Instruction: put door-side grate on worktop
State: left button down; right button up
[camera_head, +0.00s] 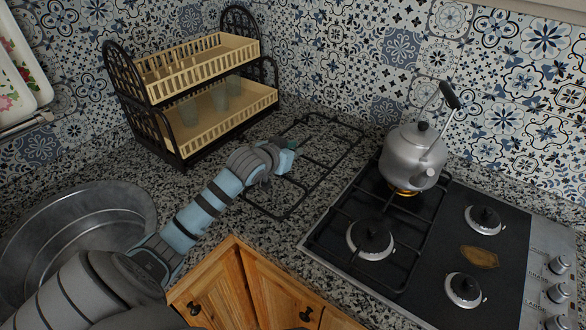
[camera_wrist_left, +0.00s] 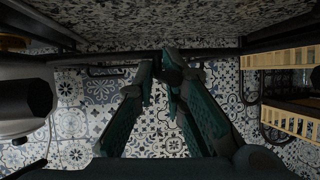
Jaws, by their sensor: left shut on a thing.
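A black wire grate (camera_head: 322,178) is on the granite worktop (camera_head: 225,222), between the dish rack and the hob. It looks flat or nearly so; I cannot tell if every part touches the worktop. My left gripper (camera_head: 288,157) reaches over from the left and is shut on a bar of this grate. In the left wrist view my fingertips (camera_wrist_left: 168,68) close at the dark grate bar running across. A second grate (camera_head: 352,267) sits on the left half of the hob (camera_head: 507,222). The hob's right half has bare burners. My right gripper is out of view.
A metal kettle (camera_head: 412,157) stands on the hob's back left burner, close right of the grate; a flame glows below it. A two-tier dish rack (camera_head: 275,96) with glasses stands behind left. A round metal sink (camera_head: 120,208) is at the left.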

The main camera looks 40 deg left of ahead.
pick_arm(q)
notch_tip(320, 180, down, 5)
jog(key=shift+b, duration=0.5)
jog(key=c, duration=1.6)
grip_release()
jog(key=shift+d, duration=0.1)
jog(key=shift+c, duration=0.2)
jog(key=shift+s, duration=0.1)
jog(key=p+v, duration=0.3)
jog(key=v, duration=0.9)
